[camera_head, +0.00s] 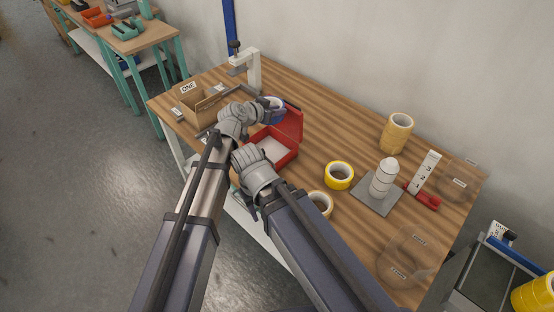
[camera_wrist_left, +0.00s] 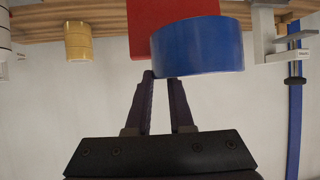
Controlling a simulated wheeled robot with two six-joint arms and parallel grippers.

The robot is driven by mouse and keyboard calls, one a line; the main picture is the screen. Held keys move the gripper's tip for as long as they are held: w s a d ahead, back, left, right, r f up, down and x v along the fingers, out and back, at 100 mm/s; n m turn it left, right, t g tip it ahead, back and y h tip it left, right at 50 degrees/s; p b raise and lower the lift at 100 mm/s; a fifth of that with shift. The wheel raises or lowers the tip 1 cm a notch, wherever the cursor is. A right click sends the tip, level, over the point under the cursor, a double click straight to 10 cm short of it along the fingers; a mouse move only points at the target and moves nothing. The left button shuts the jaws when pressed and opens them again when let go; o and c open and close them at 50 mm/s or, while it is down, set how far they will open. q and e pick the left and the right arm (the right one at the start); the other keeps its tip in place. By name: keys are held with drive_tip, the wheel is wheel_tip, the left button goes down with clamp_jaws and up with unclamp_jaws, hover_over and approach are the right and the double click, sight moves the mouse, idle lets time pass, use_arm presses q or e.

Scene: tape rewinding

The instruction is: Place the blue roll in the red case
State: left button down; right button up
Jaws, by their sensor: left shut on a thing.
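The blue roll (camera_head: 276,102) is held by my left gripper (camera_head: 263,109), above the table near the back left of the red case. In the left wrist view the blue roll (camera_wrist_left: 200,47) sits at the fingertips (camera_wrist_left: 163,78), with a red surface (camera_wrist_left: 170,10) behind it. The red case (camera_head: 286,157) is open on the table, its lid (camera_head: 292,123) raised; a pale inner floor shows. My right gripper (camera_head: 247,205) is low in front of the case, mostly hidden by its own wrist, so its jaws cannot be read.
A cardboard box labelled ONE (camera_head: 203,102) and a white clamp stand (camera_head: 254,70) are at the left. To the right are a yellow roll (camera_head: 339,175), a tan roll (camera_head: 321,203), stacked tan rolls (camera_head: 396,132) and a spindle with white rolls (camera_head: 383,180).

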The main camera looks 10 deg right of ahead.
use_arm(q)
wheel_tip(320, 180, down, 20)
drive_tip(key=b, duration=1.8)
drive_tip(key=shift+b, duration=0.4)
drive_tip(key=c, duration=1.1)
unclamp_jaws()
drive_tip(key=shift+r, duration=0.1)
drive_tip(key=shift+p+v, duration=3.05)
drive_tip(key=shift+v, duration=3)
